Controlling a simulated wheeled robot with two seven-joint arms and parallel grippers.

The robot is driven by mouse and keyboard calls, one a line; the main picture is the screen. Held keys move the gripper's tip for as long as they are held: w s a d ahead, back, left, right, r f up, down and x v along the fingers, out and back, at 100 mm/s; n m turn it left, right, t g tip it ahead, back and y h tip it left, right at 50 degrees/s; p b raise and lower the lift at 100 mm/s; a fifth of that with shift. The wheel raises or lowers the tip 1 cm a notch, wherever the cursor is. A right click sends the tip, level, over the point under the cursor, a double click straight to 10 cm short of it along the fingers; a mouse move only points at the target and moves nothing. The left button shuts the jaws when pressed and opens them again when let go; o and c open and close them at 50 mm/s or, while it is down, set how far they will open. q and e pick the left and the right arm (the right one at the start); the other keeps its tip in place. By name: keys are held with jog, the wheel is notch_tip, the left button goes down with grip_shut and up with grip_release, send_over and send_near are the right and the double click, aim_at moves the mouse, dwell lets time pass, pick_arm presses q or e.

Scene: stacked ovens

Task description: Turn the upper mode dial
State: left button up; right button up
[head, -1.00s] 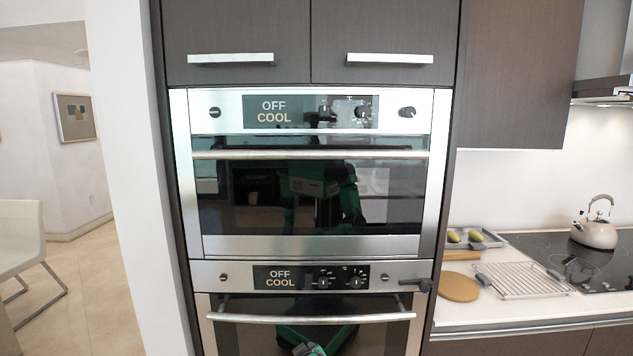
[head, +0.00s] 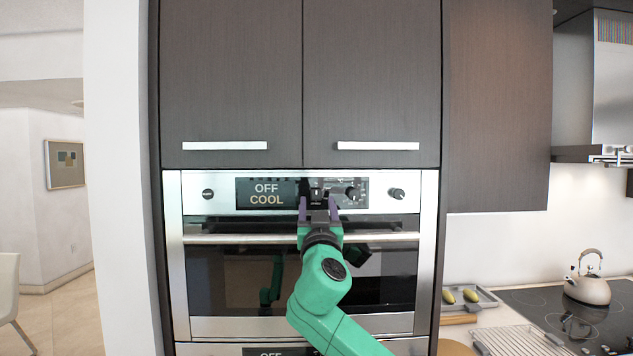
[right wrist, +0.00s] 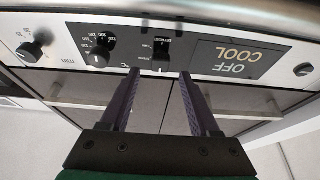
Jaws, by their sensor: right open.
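The upper oven's control strip carries an OFF COOL display (head: 266,194). The upper mode dial (right wrist: 162,48), a black knob with a white mark, is beside that display and shows upside down in the right wrist view. My right gripper (head: 318,200) is in front of the upper control strip, over this dial, and partly hides it in the head view. In the right wrist view its two purple fingers (right wrist: 160,75) are open, one on each side of the dial's line. Whether they touch the dial I cannot tell. My left gripper is out of view.
A second black dial (right wrist: 98,52) with temperature numbers is close beside the mode dial. A separate round knob (head: 397,194) is farther right. The upper oven handle (head: 215,239) runs just below the strip. Cabinet handles (head: 225,146) are above.

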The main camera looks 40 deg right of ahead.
aim_at(316, 195)
jog(key=x, duration=0.1)
jog(key=p+x, duration=0.1)
jog(key=x, duration=0.1)
jog(key=shift+d+r, duration=0.1)
jog(key=shift+r, duration=0.3)
jog(key=shift+w+d+f+p, duration=0.1)
jog(key=shift+w+d+p, duration=0.15)
jog(key=shift+w, duration=0.2)
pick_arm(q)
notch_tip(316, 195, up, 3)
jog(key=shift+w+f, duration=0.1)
pick_arm(e)
jog(key=shift+f, duration=0.1)
grip_shut()
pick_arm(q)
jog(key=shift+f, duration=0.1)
